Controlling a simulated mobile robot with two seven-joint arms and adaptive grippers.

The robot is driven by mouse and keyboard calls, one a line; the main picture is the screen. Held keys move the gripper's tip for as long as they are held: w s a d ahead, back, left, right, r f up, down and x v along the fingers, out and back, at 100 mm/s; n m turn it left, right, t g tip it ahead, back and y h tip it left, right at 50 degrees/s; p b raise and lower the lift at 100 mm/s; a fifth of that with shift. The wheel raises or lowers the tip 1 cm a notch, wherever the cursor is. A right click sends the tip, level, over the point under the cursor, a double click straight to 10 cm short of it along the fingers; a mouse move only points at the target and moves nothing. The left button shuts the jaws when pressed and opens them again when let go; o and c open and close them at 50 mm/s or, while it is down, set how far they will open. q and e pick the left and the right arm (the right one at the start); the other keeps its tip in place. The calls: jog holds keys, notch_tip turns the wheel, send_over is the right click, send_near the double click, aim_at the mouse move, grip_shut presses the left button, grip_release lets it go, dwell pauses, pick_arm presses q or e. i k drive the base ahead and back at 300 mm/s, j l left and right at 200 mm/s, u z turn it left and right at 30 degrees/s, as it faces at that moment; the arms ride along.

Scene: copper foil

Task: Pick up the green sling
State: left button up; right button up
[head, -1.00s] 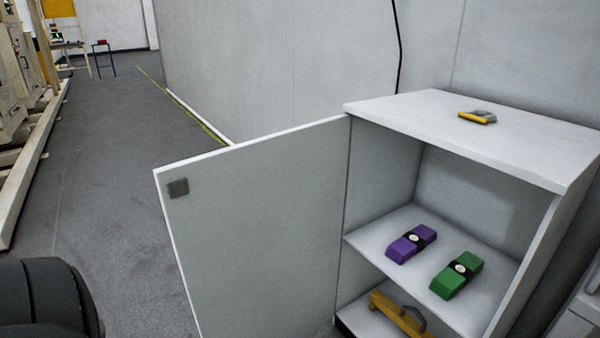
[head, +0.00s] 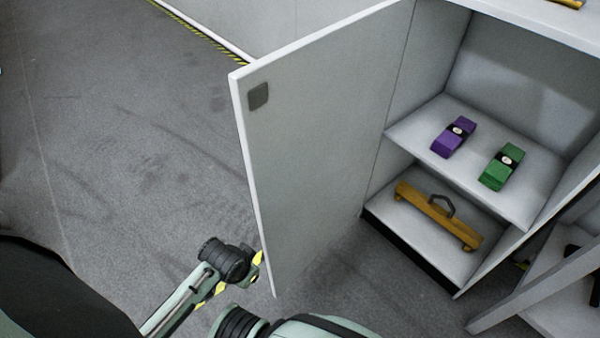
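The green sling (head: 501,166) is a folded green bundle with a black band and a round white label. It lies on the upper inner shelf of an open cabinet (head: 527,203), to the right of a similar purple sling (head: 454,137), with a gap between them. The green sling is in full view and nothing is touching it. Parts of my arm show at the bottom, left of and below the cabinet door. I make out no gripper fingers on either side, and no part of me is near the sling.
The open cabinet door (head: 310,140) stands out to the left of the shelves. A yellow bar with a grey handle (head: 438,215) lies on the lower shelf. A second shelf unit (head: 565,290) stands at lower right. The grey floor (head: 120,130) at left is clear.

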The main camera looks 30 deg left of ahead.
aim_at(505, 161)
jog(key=j+z, duration=0.1)
jog(key=j, duration=0.45)
jog(key=k+j+z, duration=0.1)
jog(key=j, duration=0.45)
jog(key=j+z, duration=0.3)
jog(key=j, duration=0.25)
jog(key=k+j+z, duration=0.1)
jog(key=j+z, duration=0.2)
jog(key=j, duration=0.2)
jog(key=i+j+z, duration=0.1)
jog(key=j+z, duration=0.35)
jog(key=j, duration=0.55)
jog(key=l+u, duration=0.45)
jog(key=l, duration=1.55)
